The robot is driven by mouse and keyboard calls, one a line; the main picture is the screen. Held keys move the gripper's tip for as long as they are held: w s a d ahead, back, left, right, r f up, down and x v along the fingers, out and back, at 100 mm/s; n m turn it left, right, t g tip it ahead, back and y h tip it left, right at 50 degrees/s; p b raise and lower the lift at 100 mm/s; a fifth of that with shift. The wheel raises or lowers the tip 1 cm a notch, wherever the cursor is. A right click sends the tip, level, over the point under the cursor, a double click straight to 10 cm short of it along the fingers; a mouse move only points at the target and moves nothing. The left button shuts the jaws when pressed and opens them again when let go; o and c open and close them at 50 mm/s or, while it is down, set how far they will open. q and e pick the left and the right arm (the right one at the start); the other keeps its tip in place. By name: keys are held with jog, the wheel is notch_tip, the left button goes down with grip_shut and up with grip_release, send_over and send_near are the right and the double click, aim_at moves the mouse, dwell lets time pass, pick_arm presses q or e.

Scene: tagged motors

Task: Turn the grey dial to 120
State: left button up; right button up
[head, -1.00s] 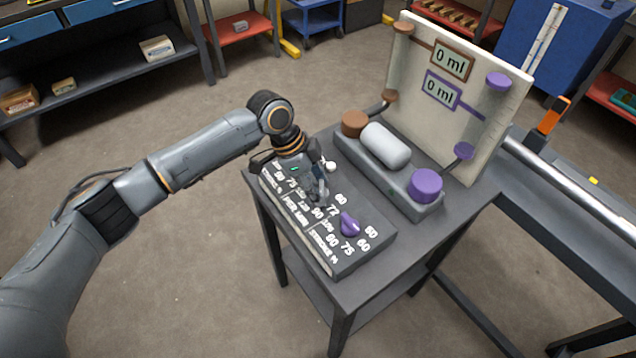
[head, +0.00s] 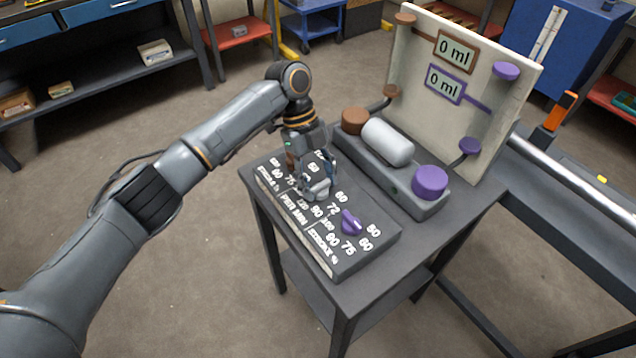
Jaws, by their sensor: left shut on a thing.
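The dial panel (head: 357,252) is a dark sloped box with white numbers on a grey stand. My left gripper (head: 318,188) points down at the middle dial position and is shut on the grey dial (head: 319,186), which is mostly hidden by the fingers. The dial's pointer direction cannot be read. White marks around it include 60, 72, 90, 100 and 120, with the PER MIN label along the front. A purple dial (head: 350,222) sits to the right on the same panel. My right gripper is not in view.
Behind the panel, a grey pump unit (head: 388,140) has a brown cap (head: 354,120) and a purple cap (head: 429,182). An upright board (head: 420,90) carries two displays, both reading 0 ml. A bench with a metal rail (head: 580,180) stands at the right.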

pick_arm(q)
jog(key=shift+m, duration=0.4)
jog(key=o, duration=1.2)
jog(key=shift+c, duration=0.2)
jog(key=v, duration=1.2)
jog(key=shift+d, duration=0.2)
